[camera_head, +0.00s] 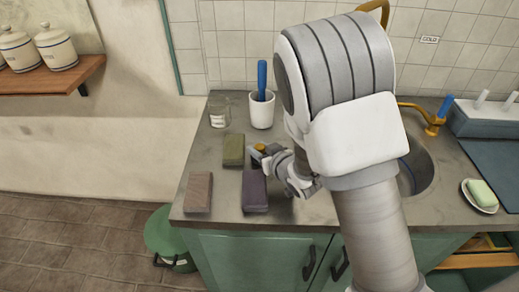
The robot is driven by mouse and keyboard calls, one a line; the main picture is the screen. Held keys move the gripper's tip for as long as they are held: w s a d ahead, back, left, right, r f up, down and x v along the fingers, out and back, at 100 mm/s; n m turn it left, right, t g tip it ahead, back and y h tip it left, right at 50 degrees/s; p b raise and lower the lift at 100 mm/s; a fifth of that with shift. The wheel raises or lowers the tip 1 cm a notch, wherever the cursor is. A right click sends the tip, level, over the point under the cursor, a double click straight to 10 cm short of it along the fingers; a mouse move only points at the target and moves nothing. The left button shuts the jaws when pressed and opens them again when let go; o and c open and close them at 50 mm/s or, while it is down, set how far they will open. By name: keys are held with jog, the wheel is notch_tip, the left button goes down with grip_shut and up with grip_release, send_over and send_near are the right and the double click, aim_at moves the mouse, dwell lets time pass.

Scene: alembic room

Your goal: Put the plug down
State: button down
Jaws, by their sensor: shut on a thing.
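My gripper (259,154) is low over the grey counter, left of the sink (421,172), its fingers pointing left. The plug is small and partly hidden by the fingers. It is just right of a green block (233,149) and above a dark purple block (255,192) in the picture. I cannot tell whether the plug touches the counter. My arm hides much of the sink and the counter's middle.
A white cup (261,114) with a blue-handled tool and a glass jar (219,112) stand behind. A brownish block (198,193) lies at the front left. A soap dish (487,206) is at right. Bare counter shows between the blocks. A green bin (163,233) stands on the floor.

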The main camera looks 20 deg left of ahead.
jog(key=shift+f+b, duration=0.15)
jog(key=shift+b, duration=0.15)
jog(key=c, duration=0.8)
grip_release()
jog(key=shift+r+p, duration=0.25)
jog(key=shift+p, duration=0.1)
jog(key=p+v, duration=0.1)
jog(key=v, duration=0.8)
jog(key=shift+s+d+r, duration=0.2)
jog(key=shift+s+r, duration=0.05)
jog(key=shift+p+v, duration=1.1)
jog(key=shift+p, duration=0.4)
jog(key=shift+f, duration=0.1)
